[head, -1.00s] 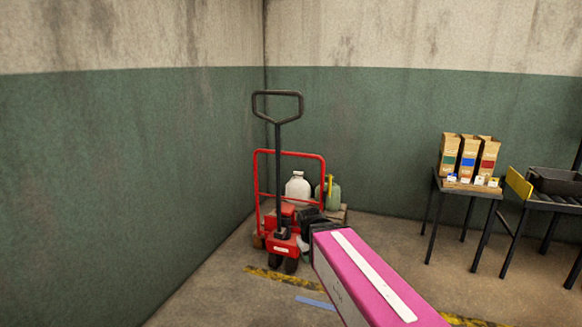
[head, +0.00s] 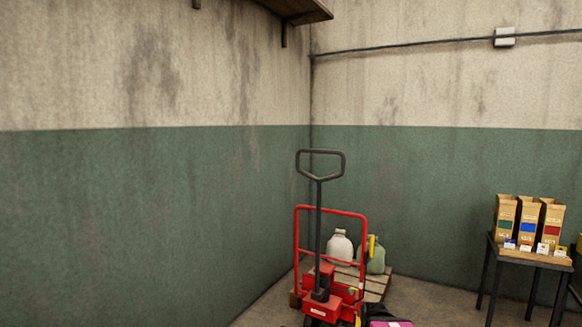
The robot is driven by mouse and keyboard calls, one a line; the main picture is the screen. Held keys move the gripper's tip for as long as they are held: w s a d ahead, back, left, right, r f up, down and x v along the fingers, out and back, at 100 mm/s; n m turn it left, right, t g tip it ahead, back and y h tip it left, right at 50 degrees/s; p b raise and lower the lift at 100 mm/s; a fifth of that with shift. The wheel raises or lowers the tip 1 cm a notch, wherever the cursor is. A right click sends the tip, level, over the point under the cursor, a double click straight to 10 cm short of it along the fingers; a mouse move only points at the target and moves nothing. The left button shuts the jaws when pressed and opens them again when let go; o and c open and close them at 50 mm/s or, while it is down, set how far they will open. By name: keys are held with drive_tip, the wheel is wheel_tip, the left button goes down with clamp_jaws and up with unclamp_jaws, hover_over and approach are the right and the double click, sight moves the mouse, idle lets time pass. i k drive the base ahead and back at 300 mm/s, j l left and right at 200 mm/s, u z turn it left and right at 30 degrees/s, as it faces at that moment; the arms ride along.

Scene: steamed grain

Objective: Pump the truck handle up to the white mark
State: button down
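The red pallet truck (head: 322,309) stands in the corner. Its black handle (head: 318,222) rises almost upright and ends in a loop grip. I cannot make out a white mark.
Behind the truck's red frame, a wooden pallet (head: 378,282) bears a white jug (head: 340,246) and a green jug (head: 376,259). At right, a small table (head: 540,263) holds paper bags (head: 527,222). Green-and-cream walls close in at left and back. A shelf (head: 285,10) hangs above.

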sight(323, 152)
drive_tip(key=i+l+u, duration=0.2)
drive_tip(key=u, duration=0.15)
drive_tip(key=i+l+u, duration=0.15)
drive_tip(key=l+u, duration=0.2)
